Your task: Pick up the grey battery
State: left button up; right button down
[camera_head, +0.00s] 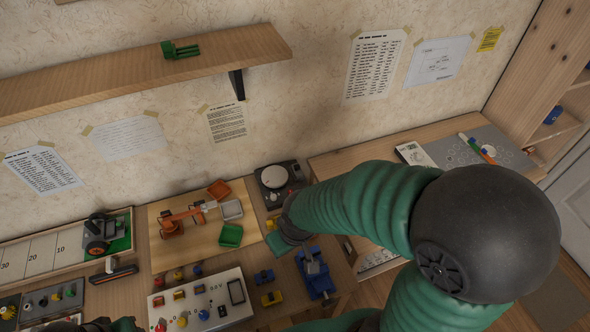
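I cannot pick out the grey battery for certain. A small blue device (317,280) with a grey upper part stands near the table's front right. My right arm comes in from the right and covers much of the table's right side. Its hand end (284,241) is low over the table, between the green tray and the blue device. Its fingers are too small and hidden to read. Dark and green parts, probably of my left arm (120,325), show at the bottom edge. Its fingertips are not clear.
A wooden board holds an orange toy arm (172,226) and red, grey and green trays (230,236). A turntable-like device (279,178) stands behind. A white panel with coloured knobs (200,302) lies in front. A numbered track (40,257) is left. A shelf (130,75) hangs above.

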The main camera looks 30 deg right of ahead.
aim_at(295, 168)
jog(key=k+l+u, duration=0.1)
jog(key=l, duration=0.15)
jog(key=k+l+u, duration=0.1)
jog(key=k+l, duration=0.1)
jog(key=l, duration=0.6)
jog(key=i+l+z, duration=0.1)
jog(key=i+l, duration=0.1)
jog(key=l, duration=0.1)
